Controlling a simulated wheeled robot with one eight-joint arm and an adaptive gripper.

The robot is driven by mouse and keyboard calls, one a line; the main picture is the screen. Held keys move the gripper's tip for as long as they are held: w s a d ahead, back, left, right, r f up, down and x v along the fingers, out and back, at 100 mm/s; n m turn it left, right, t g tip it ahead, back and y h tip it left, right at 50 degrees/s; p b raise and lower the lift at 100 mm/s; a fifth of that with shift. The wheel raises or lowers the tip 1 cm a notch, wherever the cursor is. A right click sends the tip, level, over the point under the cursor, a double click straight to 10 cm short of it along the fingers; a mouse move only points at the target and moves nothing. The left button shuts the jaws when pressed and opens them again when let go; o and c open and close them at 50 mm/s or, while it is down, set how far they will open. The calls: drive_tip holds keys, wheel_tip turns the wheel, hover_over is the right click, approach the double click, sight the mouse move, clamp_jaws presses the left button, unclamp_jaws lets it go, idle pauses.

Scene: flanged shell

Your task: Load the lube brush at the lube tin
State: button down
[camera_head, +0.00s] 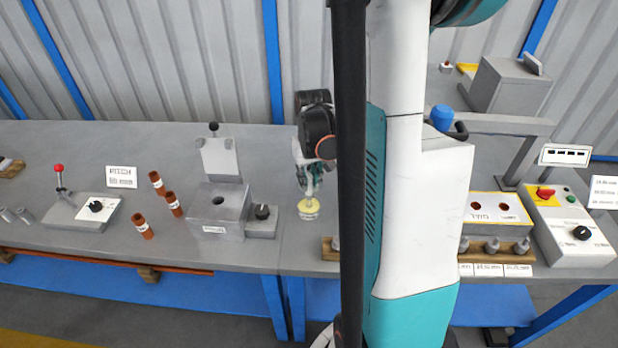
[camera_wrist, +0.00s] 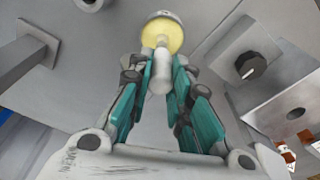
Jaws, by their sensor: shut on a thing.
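The lube tin (camera_head: 309,210) is a small round pale tin with yellow contents, standing on the bench right of the grey block fixture. It also shows at the top of the wrist view (camera_wrist: 152,24). My gripper (camera_head: 311,186) points down just above the tin. In the wrist view its teal fingers (camera_wrist: 157,72) are shut on the pale grey handle of the lube brush (camera_wrist: 161,72). The brush's far end overlaps the yellow inside the tin; I cannot tell how deep it sits. Its bristles are hidden.
A grey block fixture (camera_head: 218,212) with a black knob (camera_head: 262,212) stands left of the tin. Several brown tubes (camera_head: 171,201) and a lever box (camera_head: 85,212) are further left. My arm hides the bench right of the tin. A control box (camera_head: 570,235) stands far right.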

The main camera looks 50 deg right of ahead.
idle(0.4)
drive_tip(key=shift+r+p, duration=2.6)
drive_tip(key=shift+r, duration=0.9)
